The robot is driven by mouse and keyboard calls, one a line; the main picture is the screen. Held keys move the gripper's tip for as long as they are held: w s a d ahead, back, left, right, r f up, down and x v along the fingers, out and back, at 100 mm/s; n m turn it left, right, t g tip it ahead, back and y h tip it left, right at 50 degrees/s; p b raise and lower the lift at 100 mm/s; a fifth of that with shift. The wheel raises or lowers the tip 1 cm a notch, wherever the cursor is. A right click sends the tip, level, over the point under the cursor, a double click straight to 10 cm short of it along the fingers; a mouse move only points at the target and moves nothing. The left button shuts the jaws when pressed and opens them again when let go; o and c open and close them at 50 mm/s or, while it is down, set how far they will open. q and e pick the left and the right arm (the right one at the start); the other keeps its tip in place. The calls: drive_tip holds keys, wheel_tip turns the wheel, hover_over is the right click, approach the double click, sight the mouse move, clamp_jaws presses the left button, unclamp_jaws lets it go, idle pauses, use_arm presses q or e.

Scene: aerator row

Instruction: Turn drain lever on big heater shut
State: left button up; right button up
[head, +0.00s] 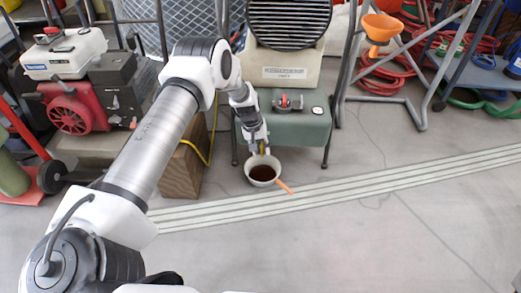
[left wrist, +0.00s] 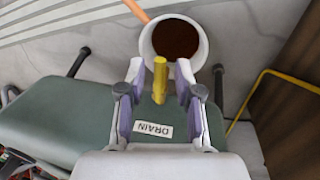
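The big heater (head: 283,129) has a green lower body under a round black grille. It also shows in the left wrist view, where its green body (left wrist: 60,118) carries a white DRAIN label (left wrist: 153,130). A yellow drain lever (left wrist: 160,82) stands between the fingers of my left gripper (left wrist: 161,80), with a gap visible beside it. A second yellow part shows by the right finger, partly hidden. In the head view, my left gripper (head: 262,148) is at the heater's front lower edge. My right gripper is not in view.
A white bowl of dark brown liquid (head: 262,171) sits below the lever, with an orange handle (head: 285,187) beside it. A wooden block (head: 186,168) stands left of the heater. A red engine unit (head: 75,105) is farther left. The floor at the front right is clear.

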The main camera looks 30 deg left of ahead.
use_arm(q)
clamp_jaws()
drive_tip(key=shift+w+d+n+t+y+p, duration=0.1)
drive_tip(key=shift+w+d+n+y+p, duration=0.7)
drive_tip(key=shift+n, duration=2.2)
drive_tip(key=shift+w+a+n+t+y+p, duration=0.15)
drive_tip(key=shift+w+n+p, duration=0.8)
drive_tip(key=shift+n+p, duration=1.45)
drive_tip(key=shift+w+d+n+t+y+p, duration=0.1)
drive_tip(key=shift+w+d+n+y+p, duration=0.45)
drive_tip(key=shift+n, duration=3.05)
drive_tip(key=shift+w+a, duration=0.25)
drive_tip(key=shift+w, duration=0.15)
